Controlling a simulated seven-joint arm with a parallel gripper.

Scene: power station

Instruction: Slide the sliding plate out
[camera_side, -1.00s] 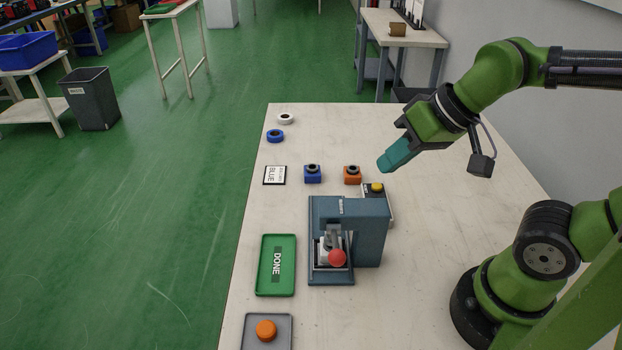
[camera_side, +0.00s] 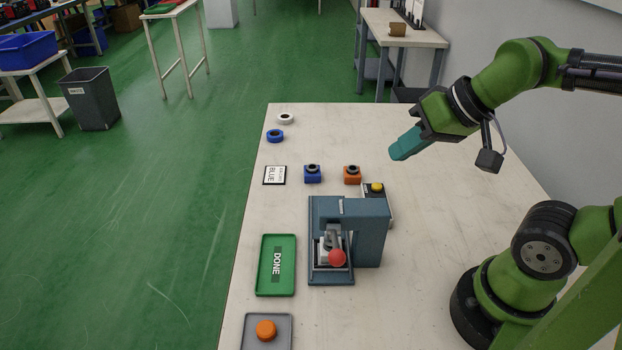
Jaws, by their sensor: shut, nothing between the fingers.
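A blue-grey press-like machine (camera_side: 362,214) stands on the table, with a base, an arched body and an opening facing the front. A small light-grey plate (camera_side: 322,255) with a red ball knob (camera_side: 337,257) in front of it sits in the opening; whether this is the sliding plate I cannot tell for sure. My gripper (camera_side: 396,153), with teal fingers, is shut and empty. It is in the air above the table, behind and right of the machine, touching nothing.
A green DONE tray (camera_side: 264,265) lies left of the machine. A blue block (camera_side: 313,175), an orange block (camera_side: 352,176), a BLUE card (camera_side: 274,175) and a yellow button (camera_side: 377,187) are behind. The right tabletop is clear.

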